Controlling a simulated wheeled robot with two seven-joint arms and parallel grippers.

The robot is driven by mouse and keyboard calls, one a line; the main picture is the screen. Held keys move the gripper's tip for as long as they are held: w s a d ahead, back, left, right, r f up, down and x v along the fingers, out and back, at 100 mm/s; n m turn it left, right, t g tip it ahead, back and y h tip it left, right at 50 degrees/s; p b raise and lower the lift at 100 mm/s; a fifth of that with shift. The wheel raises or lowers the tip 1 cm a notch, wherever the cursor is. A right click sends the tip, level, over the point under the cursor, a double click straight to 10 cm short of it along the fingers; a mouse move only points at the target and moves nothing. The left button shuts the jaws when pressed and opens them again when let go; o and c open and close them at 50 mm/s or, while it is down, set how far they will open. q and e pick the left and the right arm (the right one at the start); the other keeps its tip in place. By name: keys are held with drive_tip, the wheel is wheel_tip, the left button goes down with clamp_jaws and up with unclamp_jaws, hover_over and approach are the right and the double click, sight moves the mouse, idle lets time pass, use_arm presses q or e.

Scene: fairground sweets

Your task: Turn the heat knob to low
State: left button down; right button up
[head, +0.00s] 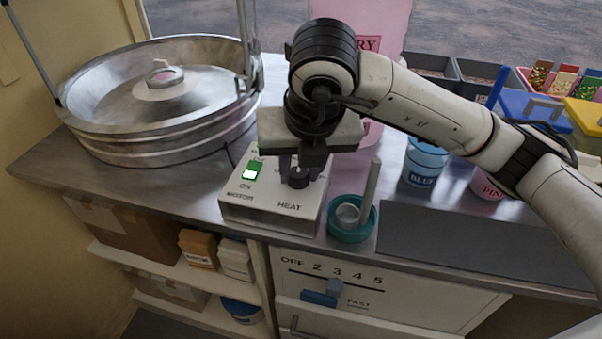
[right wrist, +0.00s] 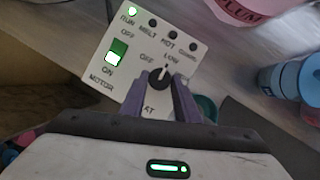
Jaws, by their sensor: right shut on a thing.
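The control box (head: 262,212) is a pale unit on the counter with MOTOR and HEAT labels. Its dark round heat knob (head: 298,181) is partly covered by my right gripper (head: 298,171) in the head view. In the right wrist view the heat knob (right wrist: 159,79) sits between the two purple fingers of my right gripper (right wrist: 160,88), which is shut on it. The knob's pale pointer mark leans up and right, roughly toward the LOW label (right wrist: 171,58); OFF is to its left. My left gripper is not in view.
A green motor switch (right wrist: 116,52) is beside the knob; a green RUN lamp (right wrist: 132,11) is lit. A large metal bowl (head: 110,135) stands left. A teal pot (head: 352,236) with an upright stick is close on the right. Blue tub (head: 425,165) and topping bins (head: 555,85) stand farther right.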

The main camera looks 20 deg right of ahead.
drive_tip(key=shift+m, duration=0.4)
drive_tip(key=o, duration=1)
drive_tip(key=shift+o, duration=0.2)
drive_tip(key=p+v, duration=0.1)
drive_tip(key=v, duration=0.9)
drive_tip(key=shift+r, duration=0.2)
drive_tip(key=shift+a, duration=0.2)
